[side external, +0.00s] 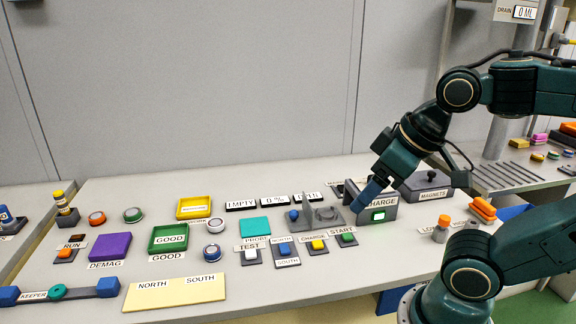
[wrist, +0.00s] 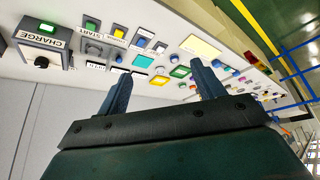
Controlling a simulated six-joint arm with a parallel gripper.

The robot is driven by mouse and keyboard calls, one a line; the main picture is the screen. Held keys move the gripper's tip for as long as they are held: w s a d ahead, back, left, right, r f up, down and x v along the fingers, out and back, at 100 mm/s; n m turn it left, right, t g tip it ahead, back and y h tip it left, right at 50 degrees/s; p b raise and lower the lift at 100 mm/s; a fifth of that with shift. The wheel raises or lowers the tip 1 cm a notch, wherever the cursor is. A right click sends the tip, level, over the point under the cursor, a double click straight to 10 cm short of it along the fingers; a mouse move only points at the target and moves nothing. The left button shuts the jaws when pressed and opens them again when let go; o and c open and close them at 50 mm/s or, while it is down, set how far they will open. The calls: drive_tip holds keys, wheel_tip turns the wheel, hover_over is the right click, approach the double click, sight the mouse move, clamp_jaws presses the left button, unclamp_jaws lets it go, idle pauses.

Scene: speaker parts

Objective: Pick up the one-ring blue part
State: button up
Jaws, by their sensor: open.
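A round part with a blue ring on a silvery body (side external: 213,252) lies on the bench in the side view, just right of the green GOOD tray (side external: 170,238). A greyer round part (side external: 216,225) lies behind it. The number of rings on either is too small to tell. My gripper (side external: 362,200) is open, its blue fingers pointing down beside the CHARGE box, well to the right of these parts. The wrist view shows the two fingers (wrist: 162,85) apart with nothing between them.
An orange round part (side external: 97,218) and a green one (side external: 133,214) lie left of the trays. The CHARGE box (side external: 378,207) stands close to my gripper. A grey fixture (side external: 318,218) and push buttons (side external: 318,245) lie between my gripper and the blue-ringed part.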

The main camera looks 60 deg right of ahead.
drive_tip(key=w+f+n+g+y, duration=0.15)
drive_tip(key=w+n, duration=0.35)
drive_tip(key=w, duration=1.5)
drive_tip(key=w+d+f+n+y, duration=0.1)
drive_tip(key=w+f+n, duration=0.3)
drive_tip(key=w+f, duration=1.2)
drive_tip(key=shift+d+f+g+y, duration=0.15)
drive_tip(key=shift+f+g+y, duration=0.2)
drive_tip(key=shift+g, duration=0.1)
hover_over(213, 248)
drive_tip(key=s+d, duration=0.2)
drive_tip(key=shift+w+a+f, duration=0.15)
drive_tip(key=shift+f, duration=1.85)
drive_tip(key=shift+w+a+f, duration=0.1)
drive_tip(key=shift+f, duration=1.85)
drive_tip(key=shift+f, duration=0.1)
